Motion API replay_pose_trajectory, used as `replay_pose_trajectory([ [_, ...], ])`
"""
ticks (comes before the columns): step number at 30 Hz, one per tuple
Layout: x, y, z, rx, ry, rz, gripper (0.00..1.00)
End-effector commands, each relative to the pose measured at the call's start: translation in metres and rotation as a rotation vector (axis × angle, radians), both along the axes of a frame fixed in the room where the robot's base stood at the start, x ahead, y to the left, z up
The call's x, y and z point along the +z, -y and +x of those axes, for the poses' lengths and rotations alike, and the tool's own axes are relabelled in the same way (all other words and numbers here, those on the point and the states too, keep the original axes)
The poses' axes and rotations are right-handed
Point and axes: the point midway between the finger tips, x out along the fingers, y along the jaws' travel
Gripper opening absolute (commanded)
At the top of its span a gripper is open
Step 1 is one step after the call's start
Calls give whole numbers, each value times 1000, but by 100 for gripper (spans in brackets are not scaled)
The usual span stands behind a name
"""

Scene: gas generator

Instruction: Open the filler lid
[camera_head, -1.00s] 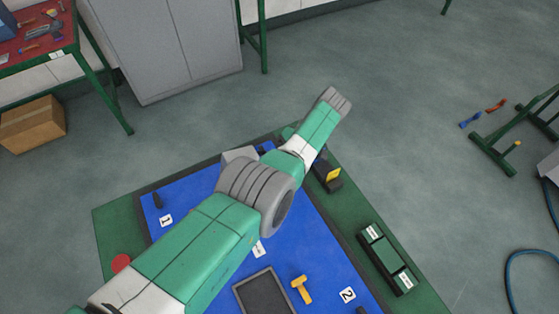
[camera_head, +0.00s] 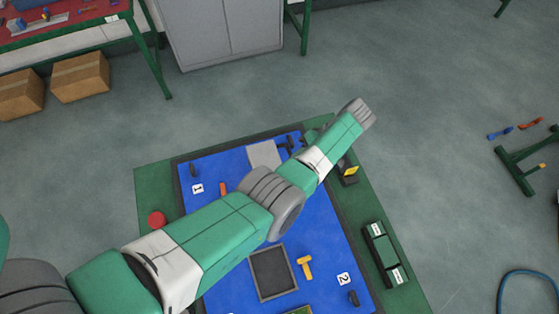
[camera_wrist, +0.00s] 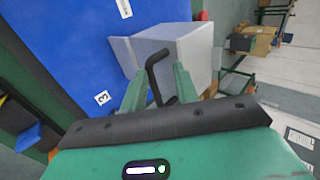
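In the wrist view my gripper (camera_wrist: 159,72) is open, its two green fingers apart. A black bent handle (camera_wrist: 158,58) shows between and just beyond the fingertips, in front of a light grey box (camera_wrist: 186,48). I cannot tell whether the fingers touch the handle. No part is clearly marked as the filler lid; the grey box with the handle may be it. In the head view a grey plate (camera_head: 263,154) lies at the far edge of the blue panel (camera_head: 325,225). My arm crosses the panel and mostly hides my gripper there.
A yellow T-shaped handle (camera_head: 304,267) and dark framed recess (camera_head: 272,273) lie on the near panel. A red button (camera_head: 157,219) sits left, a labelled green block (camera_head: 384,256) right, and a black-and-yellow part (camera_head: 348,172) at the right edge.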

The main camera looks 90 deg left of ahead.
Motion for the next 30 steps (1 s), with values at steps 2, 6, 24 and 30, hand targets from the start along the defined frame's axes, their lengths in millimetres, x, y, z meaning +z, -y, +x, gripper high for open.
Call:
replay_pose_trajectory([
  [2, 9, 21, -12, 0, -6, -15, 33],
  [6, 12, 49, -29, 0, -6, -13, 33],
  [24, 6, 97, -58, 1, -4, -7, 33],
  [30, -12, 86, -40, -158, -46, 50, 33],
])
